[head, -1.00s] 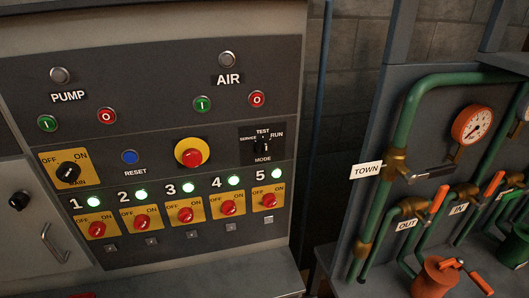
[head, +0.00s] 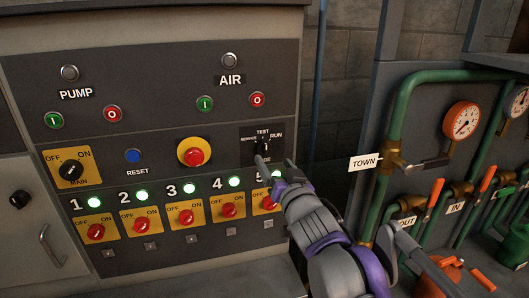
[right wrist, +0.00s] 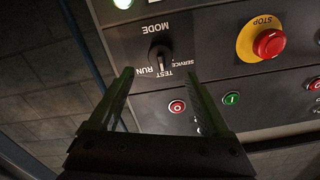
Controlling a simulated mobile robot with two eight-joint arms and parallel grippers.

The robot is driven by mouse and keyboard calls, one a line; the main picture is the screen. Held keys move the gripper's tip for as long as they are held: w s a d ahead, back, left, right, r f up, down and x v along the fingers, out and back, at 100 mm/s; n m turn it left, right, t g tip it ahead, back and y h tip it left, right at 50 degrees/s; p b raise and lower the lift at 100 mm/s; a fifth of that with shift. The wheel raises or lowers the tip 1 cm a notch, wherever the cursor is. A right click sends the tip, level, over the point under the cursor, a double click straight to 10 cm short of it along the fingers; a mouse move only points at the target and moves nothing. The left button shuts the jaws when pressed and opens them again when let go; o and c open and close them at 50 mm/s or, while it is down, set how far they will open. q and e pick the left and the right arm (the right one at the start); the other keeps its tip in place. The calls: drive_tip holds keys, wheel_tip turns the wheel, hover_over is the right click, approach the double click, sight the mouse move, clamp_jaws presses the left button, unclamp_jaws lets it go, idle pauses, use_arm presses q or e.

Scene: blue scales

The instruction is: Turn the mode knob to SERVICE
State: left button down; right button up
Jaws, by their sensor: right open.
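The black mode knob (head: 263,146) sits on a dark plate at the right of the blue-grey control panel, with TEST above, SERVICE left and RUN right. In the right wrist view the panel is upside down and the knob (right wrist: 160,57) shows clear; its white mark points roughly toward TEST, though I cannot tell this exactly. My right gripper (head: 276,165) is open, just in front of and below the knob, hiding part of the MODE label. In the right wrist view the fingers (right wrist: 158,78) are apart, with nothing between them, short of the knob. My left gripper is not seen.
A red stop button (head: 195,157) on a yellow disc is left of the knob. Red breaker switches (head: 186,216) with green lamps run below. AIR buttons (head: 257,100) sit above. Green pipes with a gauge (head: 461,121) and orange-handled valves stand at the right.

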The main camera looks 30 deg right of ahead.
sight(266, 151)
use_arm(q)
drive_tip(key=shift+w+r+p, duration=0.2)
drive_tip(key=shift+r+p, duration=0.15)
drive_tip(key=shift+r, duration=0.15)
use_arm(e)
drive_tip(key=x, duration=0.7)
drive_tip(key=shift+c, duration=0.4)
clamp_jaws()
